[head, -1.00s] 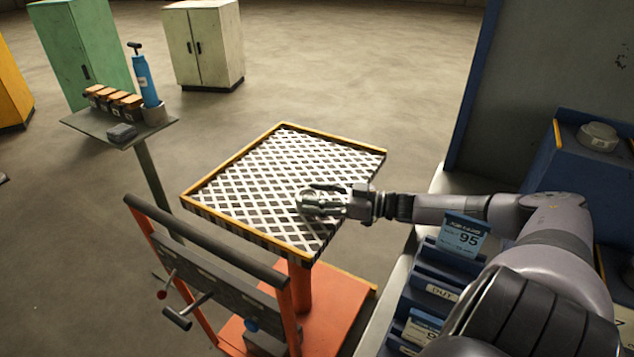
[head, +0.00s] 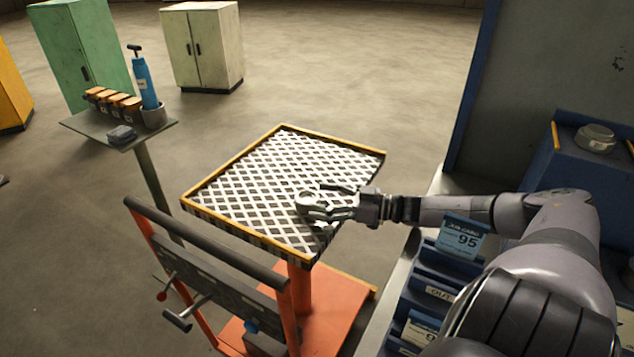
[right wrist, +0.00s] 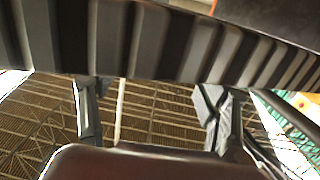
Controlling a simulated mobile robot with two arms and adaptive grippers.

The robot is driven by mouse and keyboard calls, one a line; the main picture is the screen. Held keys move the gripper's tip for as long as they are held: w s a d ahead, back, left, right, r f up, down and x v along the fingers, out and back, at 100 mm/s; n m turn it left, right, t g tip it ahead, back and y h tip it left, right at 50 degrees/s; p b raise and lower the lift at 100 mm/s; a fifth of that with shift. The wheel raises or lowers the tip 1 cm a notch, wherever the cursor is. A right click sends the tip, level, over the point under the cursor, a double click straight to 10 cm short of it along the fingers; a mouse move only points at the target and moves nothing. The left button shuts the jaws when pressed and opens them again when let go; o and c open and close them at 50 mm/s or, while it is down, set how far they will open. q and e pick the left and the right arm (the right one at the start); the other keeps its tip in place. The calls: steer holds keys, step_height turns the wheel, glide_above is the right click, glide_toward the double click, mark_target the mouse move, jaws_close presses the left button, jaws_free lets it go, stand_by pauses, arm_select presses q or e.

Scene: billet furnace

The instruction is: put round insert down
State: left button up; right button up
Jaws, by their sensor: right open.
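The round insert (head: 307,201), a small pale grey ring, is at the fingertips of my right gripper (head: 322,201), over the right part of the tray's lattice surface. It looks as if it rests on the lattice, but I cannot tell whether it touches fully. The right gripper's fingers are spread, one on the far side and one on the near side. The two fingers also show in the right wrist view (right wrist: 155,112), apart, but the insert cannot be made out there. My left gripper is not in view.
The orange cart's tray (head: 231,159) has a raised yellow rim, and its lattice is otherwise clear. A dark push handle (head: 205,243) stands in front. A small stand (head: 85,123) holds a blue bottle (head: 145,82). Another round grey piece (head: 595,138) sits on the blue bench at right.

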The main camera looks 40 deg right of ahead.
steer(key=shift+p+v, duration=0.7)
steer(key=shift+v, duration=2.2)
